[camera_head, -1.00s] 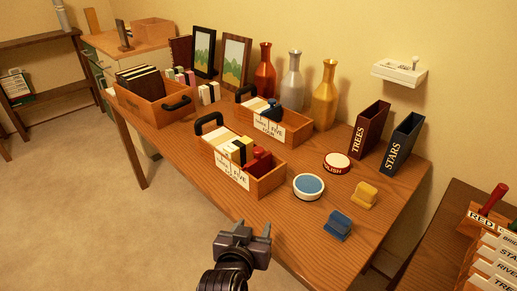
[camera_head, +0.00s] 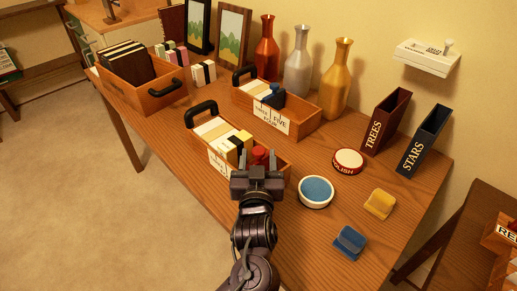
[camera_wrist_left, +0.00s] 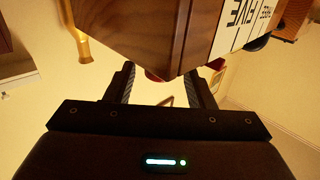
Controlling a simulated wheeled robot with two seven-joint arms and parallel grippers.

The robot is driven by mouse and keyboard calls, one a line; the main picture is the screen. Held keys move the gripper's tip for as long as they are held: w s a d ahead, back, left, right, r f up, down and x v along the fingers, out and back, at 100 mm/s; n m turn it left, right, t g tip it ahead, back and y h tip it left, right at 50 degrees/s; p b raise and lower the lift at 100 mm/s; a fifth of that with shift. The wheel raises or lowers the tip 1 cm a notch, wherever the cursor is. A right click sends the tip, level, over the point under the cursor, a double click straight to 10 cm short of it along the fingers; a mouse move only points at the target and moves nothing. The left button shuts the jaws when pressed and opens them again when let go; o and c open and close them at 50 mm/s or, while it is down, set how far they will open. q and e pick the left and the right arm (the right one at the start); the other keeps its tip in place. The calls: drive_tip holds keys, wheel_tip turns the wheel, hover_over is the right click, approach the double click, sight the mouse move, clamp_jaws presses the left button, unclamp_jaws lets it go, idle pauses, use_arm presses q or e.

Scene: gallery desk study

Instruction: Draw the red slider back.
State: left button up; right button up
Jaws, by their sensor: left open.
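The red slider (camera_head: 259,156) sits in the front wooden card tray (camera_head: 283,160), at its right end, behind yellow and black cards (camera_head: 234,149). Its lower part is hidden by my left gripper (camera_head: 258,173). That gripper is open, at the near right end of the tray, its fingers spread on either side of the slider's line. In the left wrist view the open fingers (camera_wrist_left: 160,78) lie below a wooden tray wall (camera_wrist_left: 140,30), and a sliver of red (camera_wrist_left: 152,75) shows between them. I cannot tell whether they touch anything. My right gripper is not in view.
A second card tray (camera_head: 305,122) with a blue slider (camera_head: 273,97) stands behind. Vases stand at the back.

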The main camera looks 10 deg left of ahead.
use_arm(q)
drive_tip(key=shift+w+a, duration=0.25)
drive_tip(key=shift+w, duration=1)
clamp_jaws()
